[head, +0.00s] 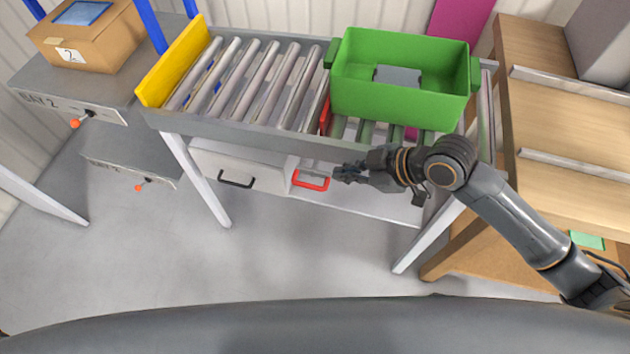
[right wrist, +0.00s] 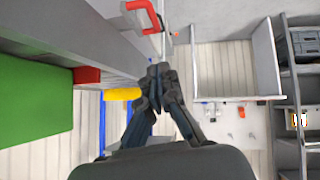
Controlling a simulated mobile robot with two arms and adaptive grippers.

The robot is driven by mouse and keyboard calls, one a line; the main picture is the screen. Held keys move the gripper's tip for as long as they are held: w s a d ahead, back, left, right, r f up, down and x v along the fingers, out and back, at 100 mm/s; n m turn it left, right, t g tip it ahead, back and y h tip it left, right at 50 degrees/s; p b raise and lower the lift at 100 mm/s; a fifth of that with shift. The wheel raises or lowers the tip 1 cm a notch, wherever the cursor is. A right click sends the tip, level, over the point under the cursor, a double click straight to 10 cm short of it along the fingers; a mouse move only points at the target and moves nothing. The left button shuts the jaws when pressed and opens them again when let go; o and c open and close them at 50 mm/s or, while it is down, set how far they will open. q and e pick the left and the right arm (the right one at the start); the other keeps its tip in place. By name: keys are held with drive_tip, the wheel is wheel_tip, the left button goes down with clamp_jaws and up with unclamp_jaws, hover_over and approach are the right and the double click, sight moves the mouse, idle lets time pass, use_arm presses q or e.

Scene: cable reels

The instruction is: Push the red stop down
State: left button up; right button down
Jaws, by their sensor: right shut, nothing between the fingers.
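The red stop (head: 325,117) stands up between the rollers of the conveyor, against the left end of the green crate (head: 400,105). In the right wrist view the red stop (right wrist: 87,75) shows as a small red block beside the green crate wall (right wrist: 35,105). My right gripper (head: 338,173) is shut and empty. It is in front of the conveyor's front rail, below and slightly right of the stop in the head view, not touching it. The fingertips (right wrist: 158,72) point past the stop in the right wrist view. My left gripper is not in view.
The conveyor's grey front rail (head: 270,139) lies between gripper and stop. Below are drawers with a red handle (head: 311,184) and a black handle (head: 236,182). A yellow plate (head: 172,62) closes the left end. A grey object (head: 398,76) lies in the crate. Bare rollers lie left of the stop.

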drive_tip(key=x, duration=0.4)
drive_tip(key=d+f+x, duration=0.1)
drive_tip(key=x, duration=0.7)
drive_tip(key=shift+d+f+p, duration=0.2)
drive_tip(key=shift+p, duration=0.15)
drive_tip(key=shift+d+f, duration=0.1)
drive_tip(key=shift+f, duration=0.35)
